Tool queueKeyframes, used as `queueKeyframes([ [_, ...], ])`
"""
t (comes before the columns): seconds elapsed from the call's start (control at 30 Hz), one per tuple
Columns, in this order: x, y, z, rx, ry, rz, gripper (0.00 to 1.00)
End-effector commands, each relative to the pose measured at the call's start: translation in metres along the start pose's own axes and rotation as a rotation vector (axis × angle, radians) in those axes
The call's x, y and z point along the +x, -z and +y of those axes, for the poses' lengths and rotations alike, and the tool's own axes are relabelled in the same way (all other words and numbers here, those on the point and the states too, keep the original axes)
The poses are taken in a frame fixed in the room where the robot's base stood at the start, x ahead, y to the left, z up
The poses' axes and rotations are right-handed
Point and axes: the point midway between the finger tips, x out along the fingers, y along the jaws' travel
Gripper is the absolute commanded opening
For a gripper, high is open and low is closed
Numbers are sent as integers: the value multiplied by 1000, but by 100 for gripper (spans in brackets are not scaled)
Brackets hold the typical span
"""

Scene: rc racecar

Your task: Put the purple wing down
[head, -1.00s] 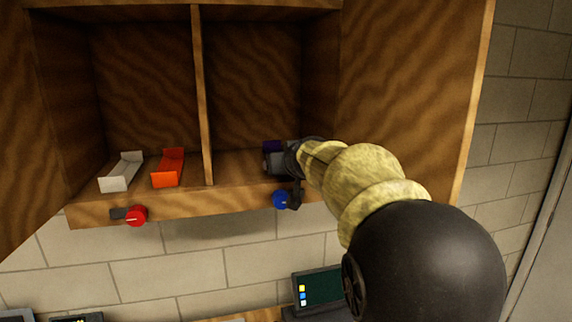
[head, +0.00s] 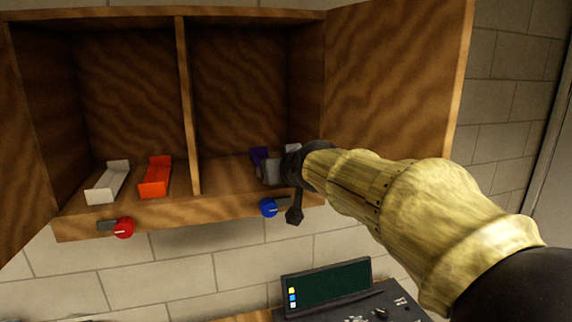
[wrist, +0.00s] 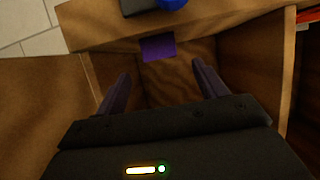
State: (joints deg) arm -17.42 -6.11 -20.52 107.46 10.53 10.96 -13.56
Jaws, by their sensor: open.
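The purple wing (head: 258,157) is in the right compartment of the wooden cabinet, at the shelf floor and partly hidden behind my gripper. It also shows in the wrist view as a small purple panel (wrist: 158,47) near the shelf's front edge, ahead of the space between my fingers. My gripper (head: 281,162) is in the right compartment beside the wing. In the wrist view my gripper (wrist: 161,70) has its two fingers wide apart, with nothing held between them and a gap to the wing.
A white wing (head: 108,183) and an orange wing (head: 155,177) lie in the left compartment, past a wooden divider (head: 187,110). A red knob (head: 123,228) and a blue knob (head: 268,208) are on the front edge. The open right door (head: 395,75) stands close to my arm.

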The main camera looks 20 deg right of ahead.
Motion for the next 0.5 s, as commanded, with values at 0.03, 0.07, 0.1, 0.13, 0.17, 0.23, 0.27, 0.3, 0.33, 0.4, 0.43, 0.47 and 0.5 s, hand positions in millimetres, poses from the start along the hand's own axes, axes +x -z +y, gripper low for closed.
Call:
queueKeyframes([
  [0.03, -9, 0, 1, 1, 1, 3, 71],
  [0.07, -13, 0, 1, 2, 0, 3, 71],
  [0.1, -18, 0, 1, 1, 1, 4, 71],
  [0.13, -21, 0, 1, 1, 1, 3, 71],
  [0.17, -23, 0, 1, 1, 1, 2, 71],
  [0.23, -28, 0, 0, 0, 1, 1, 71],
  [0.27, -29, 0, 0, 0, 1, 1, 71],
  [0.3, -29, 0, 0, 0, 0, 0, 71],
  [0.33, -30, 0, 0, 0, 0, 0, 71],
  [0.4, -29, 0, 0, 0, 1, 0, 71],
  [0.43, -29, 0, 0, 0, 1, 0, 71],
  [0.47, -29, 0, 0, 0, 1, 0, 71],
  [0.5, -29, 0, 0, 0, 1, 0, 71],
])
